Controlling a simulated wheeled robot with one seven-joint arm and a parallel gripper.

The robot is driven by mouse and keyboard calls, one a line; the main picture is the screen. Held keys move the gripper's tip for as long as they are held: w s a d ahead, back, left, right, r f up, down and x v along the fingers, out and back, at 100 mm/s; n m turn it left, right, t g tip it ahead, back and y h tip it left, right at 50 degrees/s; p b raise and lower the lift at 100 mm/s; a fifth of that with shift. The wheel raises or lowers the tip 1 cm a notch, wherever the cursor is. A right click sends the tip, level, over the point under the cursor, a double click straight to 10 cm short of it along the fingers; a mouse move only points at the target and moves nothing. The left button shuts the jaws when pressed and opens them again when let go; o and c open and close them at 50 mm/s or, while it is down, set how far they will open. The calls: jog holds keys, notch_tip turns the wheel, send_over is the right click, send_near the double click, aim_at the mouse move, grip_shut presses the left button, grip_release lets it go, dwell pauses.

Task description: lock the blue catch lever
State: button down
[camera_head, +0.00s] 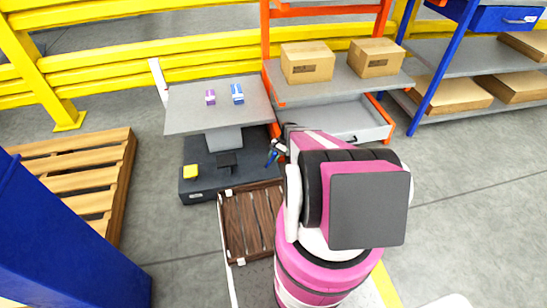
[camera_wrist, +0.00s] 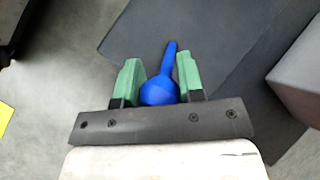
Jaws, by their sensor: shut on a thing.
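The blue catch lever (camera_wrist: 159,91) shows in the wrist view as a round knob with a thin stem pointing away from me. The knob sits between the two green fingers of my gripper (camera_wrist: 159,62), which is shut on it. In the head view the lever (camera_head: 272,158) is a small blue spot at the right side of the dark machine base (camera_head: 204,186). My gripper (camera_head: 280,150) is there too, partly hidden by my pink and black arm. The catch that the lever works on cannot be made out.
A shelf with cartons (camera_head: 307,62) and a grey drawer (camera_head: 345,124) is behind my arm. A brown slatted crate (camera_head: 252,222) is in front.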

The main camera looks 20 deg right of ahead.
jog(key=c, duration=0.8)
grip_release()
jog(key=shift+o, duration=0.2)
jog(key=shift+d+r, duration=0.1)
jog(key=v, duration=1)
jog(key=shift+r, duration=0.25)
jog(key=shift+d, duration=0.15)
jog(key=s+a+r+n+t+h, duration=0.1)
jog(key=s+a+r+n+h, duration=0.2)
jog(key=s+a+r, duration=0.3)
jog(key=s+a+r+n+t+h, duration=0.2)
jog(key=s+a+r+n, duration=0.3)
jog(key=s+r, duration=0.9)
notch_tip(320, 180, up, 8)
jog(key=shift+a+f+h, duration=0.2)
jog(key=shift+a+h, duration=0.7)
jog(key=shift+a, duration=0.05)
